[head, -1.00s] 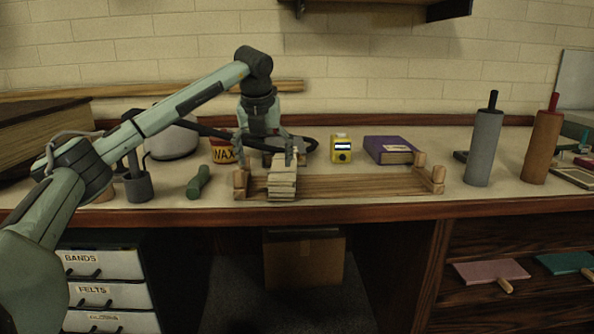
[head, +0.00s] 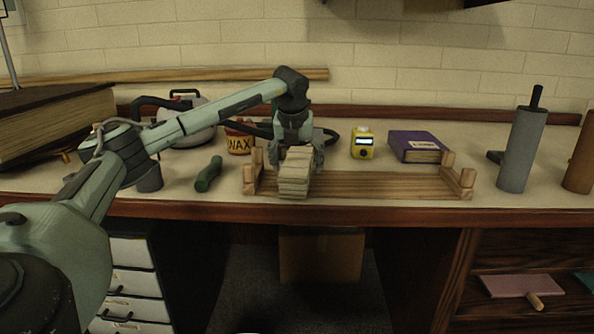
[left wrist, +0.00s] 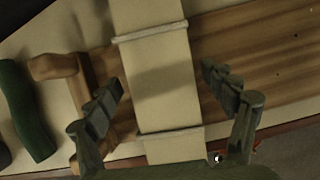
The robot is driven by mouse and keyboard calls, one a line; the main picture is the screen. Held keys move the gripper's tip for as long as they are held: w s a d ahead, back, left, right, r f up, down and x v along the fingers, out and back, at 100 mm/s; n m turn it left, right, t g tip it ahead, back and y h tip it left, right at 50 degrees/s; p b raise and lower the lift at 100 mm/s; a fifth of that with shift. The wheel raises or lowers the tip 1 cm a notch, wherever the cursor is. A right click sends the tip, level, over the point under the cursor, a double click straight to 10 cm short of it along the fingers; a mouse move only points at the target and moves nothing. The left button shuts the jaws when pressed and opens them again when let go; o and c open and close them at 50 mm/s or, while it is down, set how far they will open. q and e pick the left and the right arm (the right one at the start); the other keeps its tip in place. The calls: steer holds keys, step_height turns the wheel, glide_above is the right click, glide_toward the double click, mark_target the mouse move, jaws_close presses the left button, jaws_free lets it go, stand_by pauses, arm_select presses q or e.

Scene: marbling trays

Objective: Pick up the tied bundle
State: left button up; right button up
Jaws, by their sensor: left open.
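The tied bundle (head: 294,178) is a cream, block-like stack lying across the left part of a low wooden rack (head: 390,186). In the left wrist view the bundle (left wrist: 160,85) has two pale bands around it. My left gripper (head: 300,158) is over the bundle, pointing down. In the left wrist view its open fingers (left wrist: 162,95) stand on either side of the bundle, with gaps between. Whether the fingertips reach below its top cannot be told. My right gripper is not in view.
A green roll (head: 208,175) lies left of the rack. A wax tin (head: 239,143), a yellow device (head: 362,145) and a purple book (head: 415,146) stand behind it. A grey roller (head: 521,150) stands to the right. The bench edge (head: 360,214) is just in front.

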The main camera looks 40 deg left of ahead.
arm_select(q)
steer(key=shift+c, duration=0.3)
steer(key=c, duration=1.4)
steer(key=shift+w, duration=0.1)
steer(key=shift+c, duration=0.8)
